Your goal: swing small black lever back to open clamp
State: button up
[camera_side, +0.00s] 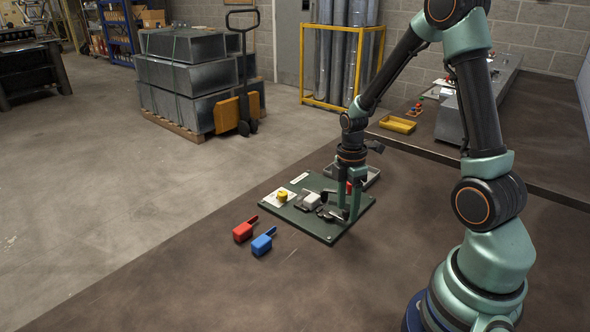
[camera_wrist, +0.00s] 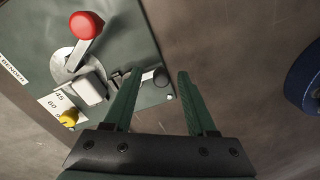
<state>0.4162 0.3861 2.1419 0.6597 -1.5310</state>
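The dark green bender plate (camera_side: 318,232) lies on the brown bench and fills the upper left of the wrist view (camera_wrist: 140,30). My gripper (camera_wrist: 157,74) is open, pointing down at the plate's near side in the side view (camera_side: 347,214). Whether a finger touches the lever is unclear; the left finger partly hides that area.
A red-knobbed handle (camera_wrist: 84,26) rises from the plate beside the pale block. A yellow knob (camera_side: 282,196) sits by an angle scale. A red piece (camera_side: 244,230) and a blue piece (camera_side: 263,242) lie left of the plate. A grey tray (camera_side: 370,177) is behind. The front bench is clear.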

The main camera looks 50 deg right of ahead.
aim_at(344, 209)
notch_tip(344, 209, up, 12)
jog(key=shift+w, duration=0.2)
dwell(0.4)
jog(key=shift+r, duration=0.1)
jog(key=s+a+r+m+t, duration=0.3)
jog(key=a+r+m+t, duration=0.3)
jog(key=a+m, duration=0.6)
notch_tip(344, 209, up, 2)
jog(key=shift+s+a+r+m, duration=0.15)
jog(key=shift+a+m, duration=0.25)
jog(key=shift+a, duration=0.55)
